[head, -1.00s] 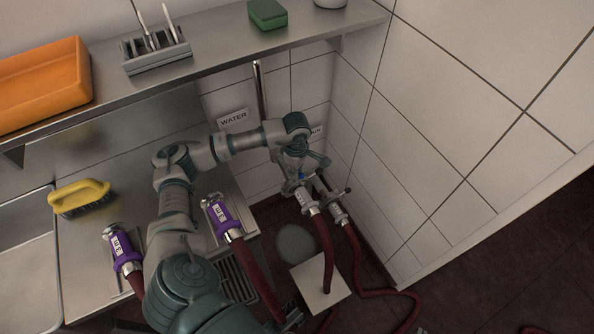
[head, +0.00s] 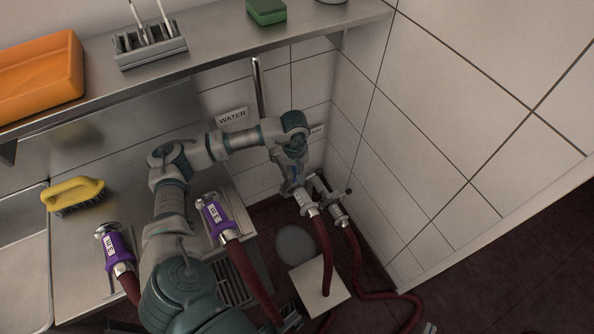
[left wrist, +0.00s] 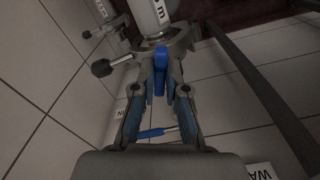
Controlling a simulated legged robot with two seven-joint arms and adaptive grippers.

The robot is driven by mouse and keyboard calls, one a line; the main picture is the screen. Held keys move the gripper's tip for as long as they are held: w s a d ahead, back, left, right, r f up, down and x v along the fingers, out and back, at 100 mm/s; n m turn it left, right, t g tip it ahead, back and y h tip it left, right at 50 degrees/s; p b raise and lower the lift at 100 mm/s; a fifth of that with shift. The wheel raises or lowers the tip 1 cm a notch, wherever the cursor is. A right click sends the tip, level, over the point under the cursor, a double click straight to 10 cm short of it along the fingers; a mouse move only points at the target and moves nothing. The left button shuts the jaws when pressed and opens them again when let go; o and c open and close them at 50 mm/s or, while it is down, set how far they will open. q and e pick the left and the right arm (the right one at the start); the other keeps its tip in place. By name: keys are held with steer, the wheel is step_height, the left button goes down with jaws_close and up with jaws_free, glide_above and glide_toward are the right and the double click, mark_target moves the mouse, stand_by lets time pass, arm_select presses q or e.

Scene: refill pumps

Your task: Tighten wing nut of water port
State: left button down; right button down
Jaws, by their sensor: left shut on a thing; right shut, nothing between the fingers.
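The water port's clamp and pipe end (head: 309,208) are on a red hose below the WATER label (head: 232,117). My left gripper (head: 297,186) is at this clamp, its arm arching over from below. In the left wrist view its fingers (left wrist: 159,65) are shut on the blue wing nut (left wrist: 159,78), which stands between the fingertips in front of the metal clamp (left wrist: 172,47). A second blue lever (left wrist: 155,133) lies beyond the fingers. My right gripper (head: 290,320) shows only partly at the bottom edge of the head view, beside a red hose, shut and empty.
The drain port coupling (head: 337,214) with its own hose is close to the right of the water port. A steel shelf (head: 210,55) runs above. The tiled wall (head: 440,130) bounds the right.

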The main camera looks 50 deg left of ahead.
arm_select(q)
steer(key=m+b, duration=0.1)
steer(key=m, duration=0.4)
steer(key=shift+w+a+m, duration=0.1)
steer(key=shift+m, duration=0.2)
steer(key=m+b, duration=0.1)
steer(key=m, duration=0.2)
steer(key=shift+r+m+b, duration=0.1)
steer(key=shift+m+b, duration=0.25)
steer(key=shift+m, duration=0.95)
arm_select(e)
step_height(320, 180, up, 6)
steer(key=t+y, duration=0.1)
steer(key=t, duration=0.4)
steer(key=shift+s+a, duration=0.25)
steer(key=shift+r, duration=0.1)
arm_select(q)
steer(key=c, duration=1.3)
jaws_free()
steer(key=shift+o, duration=0.5)
arm_select(e)
steer(key=shift+w+a, duration=0.1)
steer(key=shift+a, duration=0.05)
